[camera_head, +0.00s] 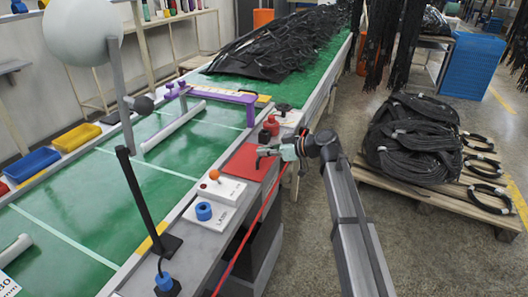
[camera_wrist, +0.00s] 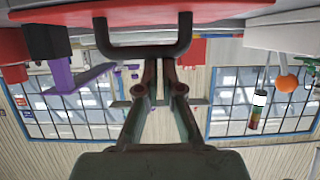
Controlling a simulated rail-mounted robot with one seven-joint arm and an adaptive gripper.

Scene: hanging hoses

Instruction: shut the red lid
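The red lid (camera_head: 242,165) is a flat square panel in the grey bench edge, and it looks close to level in the head view. Its underside or gap cannot be made out. My gripper (camera_head: 268,153) is at the handle, over the lid's right side. In the wrist view my gripper's fingers (camera_wrist: 159,68) are close together and their tips meet or overlap the handle's bar. They lie side by side, not clearly around the bar; contact cannot be told.
A purple frame (camera_head: 225,95) crosses the green belt. A pallet of black hoses (camera_head: 415,140) is at right.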

